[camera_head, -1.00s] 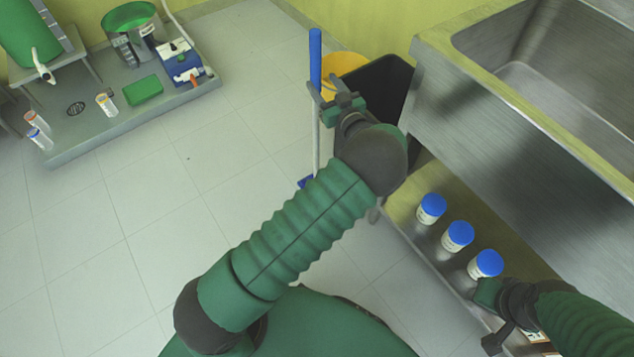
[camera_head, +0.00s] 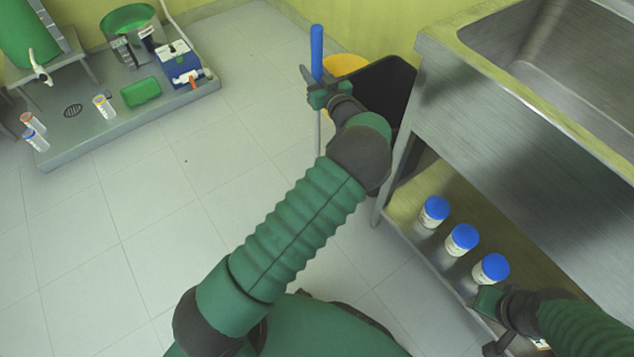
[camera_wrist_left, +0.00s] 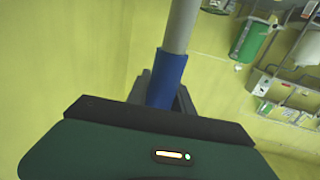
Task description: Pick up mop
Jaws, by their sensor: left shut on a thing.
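The mop stands upright on the floor side of the sink, with a blue grip (camera_head: 317,52) at the top and a thin white shaft (camera_head: 318,132) below. Its lower end is hidden behind my left arm. My left gripper (camera_head: 319,90) is shut around the handle near the bottom of the blue grip. In the left wrist view the blue grip (camera_wrist_left: 167,78) sits between the fingers, and the pale shaft (camera_wrist_left: 180,25) runs on to the top edge. My right gripper (camera_head: 484,305) is low at the right, near the bottles; its fingers are not clear.
A yellow bucket (camera_head: 345,65) and a dark bin (camera_head: 387,85) stand just behind the mop. A steel sink (camera_head: 500,100) with a lower shelf (camera_head: 410,200) holding blue-capped bottles (camera_head: 462,238) fills the right. Open tiled floor (camera_head: 130,205) lies to the left.

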